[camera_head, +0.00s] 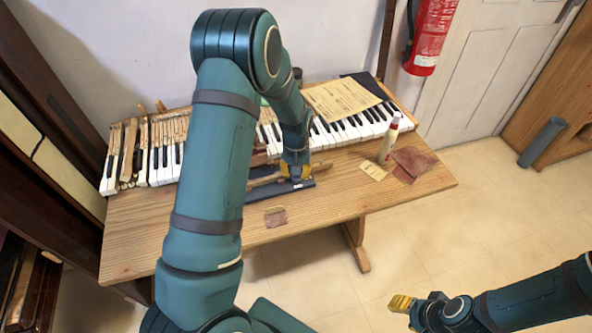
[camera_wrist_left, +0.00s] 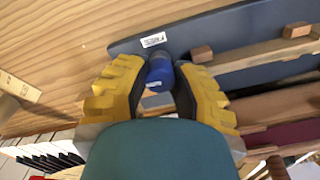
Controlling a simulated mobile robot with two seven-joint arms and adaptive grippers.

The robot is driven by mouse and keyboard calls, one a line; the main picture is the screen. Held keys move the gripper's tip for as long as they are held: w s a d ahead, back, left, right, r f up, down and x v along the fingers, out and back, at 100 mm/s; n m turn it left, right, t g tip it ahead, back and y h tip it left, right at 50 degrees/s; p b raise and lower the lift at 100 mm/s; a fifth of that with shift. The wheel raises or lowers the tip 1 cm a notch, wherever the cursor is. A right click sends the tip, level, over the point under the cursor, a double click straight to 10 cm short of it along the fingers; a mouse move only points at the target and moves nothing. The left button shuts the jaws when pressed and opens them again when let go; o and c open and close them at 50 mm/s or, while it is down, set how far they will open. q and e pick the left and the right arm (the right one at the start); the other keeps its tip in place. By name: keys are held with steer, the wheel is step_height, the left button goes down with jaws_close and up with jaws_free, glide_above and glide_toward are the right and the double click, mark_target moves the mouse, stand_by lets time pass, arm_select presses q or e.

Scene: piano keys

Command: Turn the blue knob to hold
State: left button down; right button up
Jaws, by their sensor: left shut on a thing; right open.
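The blue knob (camera_wrist_left: 160,72) shows in the left wrist view between the yellow fingers of my left gripper (camera_wrist_left: 160,85), which is shut on it. In the head view my left gripper (camera_head: 296,170) reaches down over the board (camera_head: 262,192) on the bench, and the knob is hidden there. Any markings for the knob's positions are too small to tell. My right gripper (camera_head: 402,303) is open and empty at the lower right, over the floor, away from the bench.
The wooden bench (camera_head: 330,200) carries a piano keyboard (camera_head: 355,125), a paper sheet (camera_head: 340,98), a white bottle (camera_head: 388,140), reddish cloths (camera_head: 412,163) and a small brown patch (camera_head: 275,217). Loose wooden pieces lie at the left. A fire extinguisher (camera_head: 430,35) hangs behind. The bench's front is mostly clear.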

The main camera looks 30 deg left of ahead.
arm_select(q)
steer(key=shift+n, duration=0.6)
steer(key=c, duration=0.7)
jaws_free()
step_height(320, 180, up, 12)
stand_by(0.4)
